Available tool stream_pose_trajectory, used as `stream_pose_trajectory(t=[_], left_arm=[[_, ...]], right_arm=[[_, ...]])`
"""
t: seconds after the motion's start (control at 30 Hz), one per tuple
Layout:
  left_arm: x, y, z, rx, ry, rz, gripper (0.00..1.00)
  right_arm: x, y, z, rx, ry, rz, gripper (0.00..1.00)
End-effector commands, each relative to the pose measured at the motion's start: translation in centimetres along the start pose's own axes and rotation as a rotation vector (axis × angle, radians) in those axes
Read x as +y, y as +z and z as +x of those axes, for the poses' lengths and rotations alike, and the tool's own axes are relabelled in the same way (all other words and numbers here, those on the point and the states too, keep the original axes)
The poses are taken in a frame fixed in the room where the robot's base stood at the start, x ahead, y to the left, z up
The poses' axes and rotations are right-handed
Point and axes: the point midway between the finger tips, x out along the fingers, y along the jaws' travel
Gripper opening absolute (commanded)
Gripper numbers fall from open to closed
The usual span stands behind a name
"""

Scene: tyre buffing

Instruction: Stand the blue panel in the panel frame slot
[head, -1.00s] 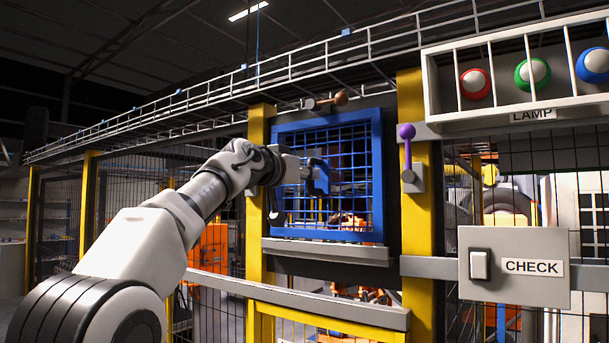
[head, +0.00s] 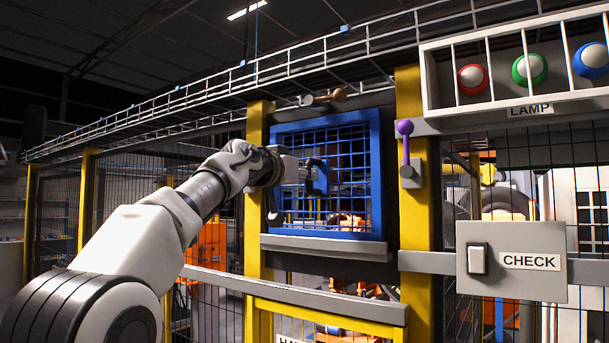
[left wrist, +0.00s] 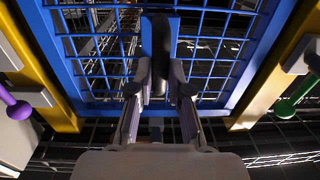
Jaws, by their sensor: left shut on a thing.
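The blue panel (head: 376,175), a blue square rim with blue wire mesh, stands upright between two yellow posts in the head view. Its lower edge is just above or at the grey sill (head: 325,248) of the panel frame; I cannot tell whether it is seated in the slot. My left gripper (head: 308,174) is shut on the panel's handle, at the middle of the mesh. In the left wrist view, the fingers of the left gripper (left wrist: 160,88) close around the dark handle (left wrist: 160,45), with the panel's blue rim (left wrist: 63,55) beyond. My right gripper is not in view.
Yellow posts (head: 257,200) flank the panel. A latch with a brown knob (head: 338,95) sits above it, and a purple-knobbed lever (head: 405,150) is on the right post. A CHECK switch box (head: 511,262) and the caged lamps (head: 530,69) are farther right.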

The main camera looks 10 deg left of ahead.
Motion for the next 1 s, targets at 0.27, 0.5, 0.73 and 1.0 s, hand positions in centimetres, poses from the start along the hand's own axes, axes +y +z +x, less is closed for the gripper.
stream_pose_trajectory(t=[0.27,0.5,0.73,1.0], left_arm=[[0.0,0.7,-0.1,0.002,-0.001,0.000,0.00],[0.0,1.2,-0.1,0.003,-0.001,-0.001,0.00],[0.0,1.8,-0.1,0.003,-0.001,0.001,0.00],[0.0,2.2,-0.1,0.001,0.000,-0.001,0.32]], right_arm=[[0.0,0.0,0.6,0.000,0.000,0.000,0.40],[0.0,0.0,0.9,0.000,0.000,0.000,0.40],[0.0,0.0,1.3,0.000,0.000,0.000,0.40],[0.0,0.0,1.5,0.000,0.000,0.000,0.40]])
